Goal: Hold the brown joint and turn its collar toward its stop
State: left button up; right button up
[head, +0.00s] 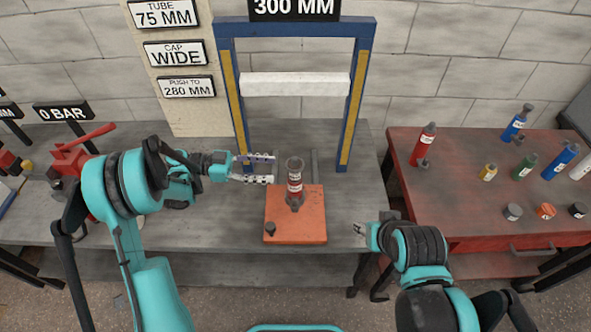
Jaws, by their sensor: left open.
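The brown joint (295,187) stands upright on an orange plate (312,225) on the grey bench. It is a dark reddish-brown cylinder with a pale label, a wider grey-brown ring at its top and a dark grey part at its foot. I cannot tell which of these is the collar, and no stop can be made out. My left gripper (269,169) is open, just left of the joint, with its fingers pointing right toward it and nothing between them. My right gripper (358,229) is lower right of the plate, apart from the joint; its fingers are too small to judge.
A blue frame (228,75) with a white crossbar (295,84) stands behind the joint. A small dark knob (270,229) sits on the plate's front left. A red table (460,205) at right holds several bottles and caps. A red clamp-like tool (82,146) is at left.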

aim_at(291, 170)
pick_arm(q)
jog(key=d, duration=0.7)
jog(key=shift+d+f+b, duration=0.2)
jog(key=shift+f+b, duration=0.15)
jog(key=shift+b, duration=0.05)
jog(key=c, duration=0.7)
